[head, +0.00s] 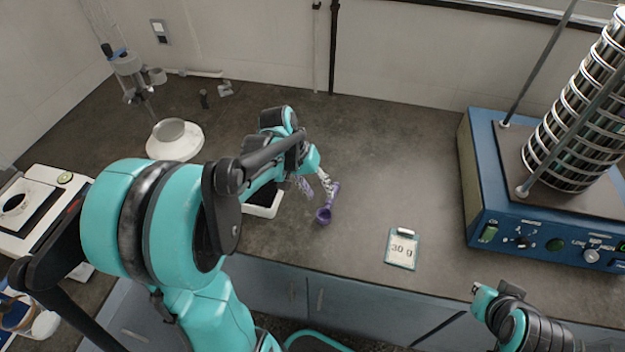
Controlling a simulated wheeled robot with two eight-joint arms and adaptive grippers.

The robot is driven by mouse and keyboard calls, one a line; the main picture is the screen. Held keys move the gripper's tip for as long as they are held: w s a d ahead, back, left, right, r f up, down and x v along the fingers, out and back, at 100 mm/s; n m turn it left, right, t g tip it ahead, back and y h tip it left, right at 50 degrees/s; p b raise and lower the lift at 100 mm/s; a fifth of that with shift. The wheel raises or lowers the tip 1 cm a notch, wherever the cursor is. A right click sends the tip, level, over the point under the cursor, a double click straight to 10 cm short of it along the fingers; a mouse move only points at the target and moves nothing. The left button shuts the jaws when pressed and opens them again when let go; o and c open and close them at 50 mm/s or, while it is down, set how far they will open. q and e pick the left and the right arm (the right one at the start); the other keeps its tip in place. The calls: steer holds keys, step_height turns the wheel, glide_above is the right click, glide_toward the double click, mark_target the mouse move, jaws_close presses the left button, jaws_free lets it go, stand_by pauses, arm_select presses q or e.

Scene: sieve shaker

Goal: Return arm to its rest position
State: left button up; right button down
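My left gripper (316,187) is over the middle of the counter, pointing down. Its two fingers look spread apart, with a gap between the tips. A purple scoop (323,215) is right at the fingertips, its round bowl toward the front and its handle running up beside the right-hand finger. Whether the finger touches the handle cannot be told. My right arm shows at the lower right, in front of the counter edge. Its gripper (477,290) is small and turned so that its fingers cannot be made out.
A blue sieve shaker (485,225) with a tall sieve stack (575,130) stands at right. A white-and-black device (264,207) sits beside the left gripper. The counter's back middle is clear.

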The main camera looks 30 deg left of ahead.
arm_select(q)
steer(key=w+v, duration=0.1)
steer(key=v, duration=0.4)
steer(key=s+d+r+m+t+y, duration=0.1)
steer(key=s+d+m+t+y, duration=0.2)
steer(key=s+d+t, duration=0.2)
steer(key=s+d, duration=0.3)
steer(key=s, duration=0.3)
steer(key=shift+s+d+y, duration=0.2)
steer(key=shift+d+y, duration=0.1)
steer(key=shift+a, duration=0.1)
steer(key=shift+c, duration=0.7)
